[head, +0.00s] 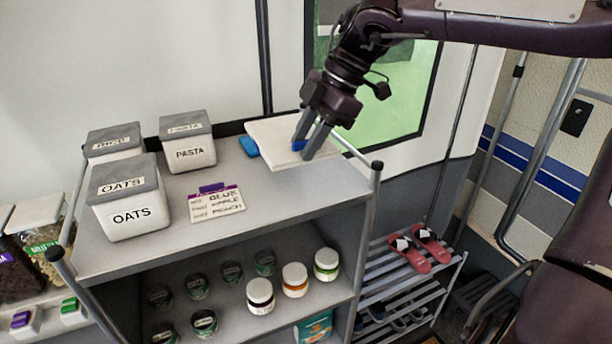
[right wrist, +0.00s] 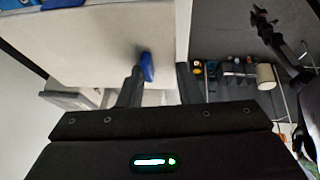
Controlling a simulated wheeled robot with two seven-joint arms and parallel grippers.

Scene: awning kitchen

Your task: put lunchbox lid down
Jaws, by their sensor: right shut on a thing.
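The lunchbox lid (head: 278,136) is a flat white panel with a blue clip (head: 299,144) on its near right side. It is at the back right of the grey shelf top; I cannot tell whether it touches the surface. My right gripper (head: 308,146) is shut on the lid at this clip, coming down from above. In the right wrist view the pale lid (right wrist: 90,40) fills the upper left, and its blue clip (right wrist: 147,67) shows between the fingers (right wrist: 160,85). A blue piece (head: 249,146) shows at the lid's left edge; I cannot tell whether it belongs to the lid. My left gripper is not in view.
The shelf top (head: 270,205) is clear in front of the lid. Boxes marked OATS (head: 137,215) and PASTA (head: 190,153) and a label card (head: 216,203) stand to the left. A post (head: 373,195) rises at the right corner. Jars (head: 295,280) sit below.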

